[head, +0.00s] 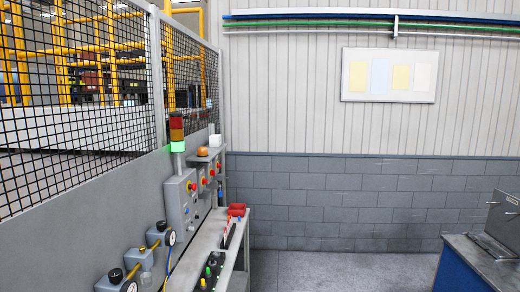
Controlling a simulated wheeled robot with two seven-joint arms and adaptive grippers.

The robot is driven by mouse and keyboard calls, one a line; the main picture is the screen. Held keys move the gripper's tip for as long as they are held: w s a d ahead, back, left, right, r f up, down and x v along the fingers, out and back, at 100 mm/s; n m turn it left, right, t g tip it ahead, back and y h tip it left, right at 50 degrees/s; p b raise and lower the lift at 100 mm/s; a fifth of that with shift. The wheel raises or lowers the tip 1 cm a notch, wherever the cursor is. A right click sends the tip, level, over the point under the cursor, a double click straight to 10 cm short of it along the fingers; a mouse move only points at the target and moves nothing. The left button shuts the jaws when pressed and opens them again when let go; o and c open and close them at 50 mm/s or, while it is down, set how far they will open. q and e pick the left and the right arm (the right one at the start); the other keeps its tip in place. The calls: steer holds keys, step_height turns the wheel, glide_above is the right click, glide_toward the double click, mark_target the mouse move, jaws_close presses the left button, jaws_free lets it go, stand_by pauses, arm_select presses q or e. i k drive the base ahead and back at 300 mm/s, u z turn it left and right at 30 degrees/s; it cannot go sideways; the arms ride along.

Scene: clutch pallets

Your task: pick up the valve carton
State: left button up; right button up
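I cannot make out a valve carton in the head view. Neither of my grippers is in view, so I cannot see what they hold.
A wire mesh fence (70,90) and a grey bench (215,245) with small items run along the left. A control box (180,200) and signal tower (177,132) stand there. A blue cabinet (462,268) is at the lower right. Bare floor (340,270) lies between.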

mark_target(216, 141)
steer(key=z, duration=0.8)
steer(key=k, duration=1.05)
steer(key=z, duration=0.55)
steer(key=i, duration=1.8)
steer(key=u, duration=0.4)
steer(key=i, duration=2.25)
steer(key=u, duration=0.5)
steer(key=i, duration=2)
steer(key=u, duration=1.3)
steer(key=i, duration=1.2)
steer(key=u, duration=1.1)
